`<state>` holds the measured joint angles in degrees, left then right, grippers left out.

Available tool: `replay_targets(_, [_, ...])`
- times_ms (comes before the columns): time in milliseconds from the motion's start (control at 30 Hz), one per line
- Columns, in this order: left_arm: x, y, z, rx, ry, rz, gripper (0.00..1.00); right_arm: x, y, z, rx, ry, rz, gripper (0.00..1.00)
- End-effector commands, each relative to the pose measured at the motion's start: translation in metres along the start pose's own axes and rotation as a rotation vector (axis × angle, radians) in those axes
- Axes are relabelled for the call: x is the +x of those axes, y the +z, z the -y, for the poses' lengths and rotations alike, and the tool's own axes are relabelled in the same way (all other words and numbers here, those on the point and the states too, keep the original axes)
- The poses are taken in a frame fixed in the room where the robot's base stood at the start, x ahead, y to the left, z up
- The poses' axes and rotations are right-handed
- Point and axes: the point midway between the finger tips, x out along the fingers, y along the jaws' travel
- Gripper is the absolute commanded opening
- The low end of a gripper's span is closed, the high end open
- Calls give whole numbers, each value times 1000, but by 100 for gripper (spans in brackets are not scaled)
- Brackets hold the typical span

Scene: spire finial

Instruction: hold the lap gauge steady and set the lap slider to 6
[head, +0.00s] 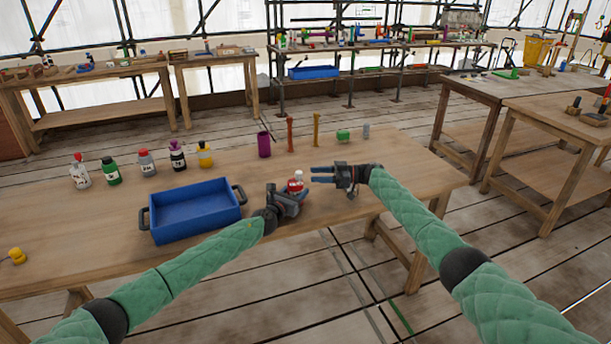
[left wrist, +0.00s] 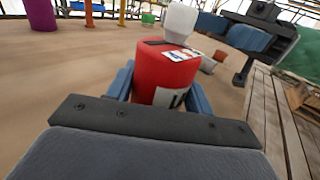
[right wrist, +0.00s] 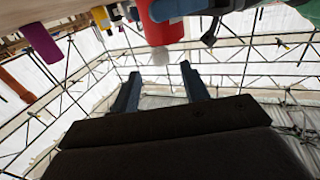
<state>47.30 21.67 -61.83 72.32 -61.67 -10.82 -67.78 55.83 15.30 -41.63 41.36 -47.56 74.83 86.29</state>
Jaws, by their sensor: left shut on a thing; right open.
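A red bottle (head: 296,186) with a white cap and a white label stands upright at the front of the table. My left gripper (head: 291,194) is shut on it. The left wrist view shows the red body (left wrist: 165,75) between the two blue fingers, with the white cap (left wrist: 181,20) above. My right gripper (head: 322,174) is open and empty, just right of the bottle, its fingers pointing left toward it. In the right wrist view the white cap (right wrist: 160,56) is beyond the open fingers (right wrist: 158,88).
A blue tray (head: 165,233) stands left of my left gripper. Several bottles (head: 145,163) line the table behind it. A purple cup (head: 264,146), a red post (head: 290,134), a yellow post (head: 316,129) and a green block (head: 343,135) stand behind. The table's right end is clear.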

Motion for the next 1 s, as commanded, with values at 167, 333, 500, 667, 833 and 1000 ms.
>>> replay_targets(167, [0,-1,0,0,-1,-1,26,-30,0,0,-1,0,2,45])
replay_targets(333, [0,-1,0,0,0,-1,26,-47,0,0,-1,1,1,45])
replay_targets(500, [0,-1,0,0,0,-1,26,-52,0,0,0,0,1,45])
replay_targets(667, [0,-1,0,0,0,-1,26,-52,0,0,0,0,1,45])
replay_targets(833, [0,-1,0,0,0,-1,26,-52,0,0,0,0,1,45])
replay_targets(1000, [0,-1,0,0,0,-1,77,-52,0,0,0,0,1,45])
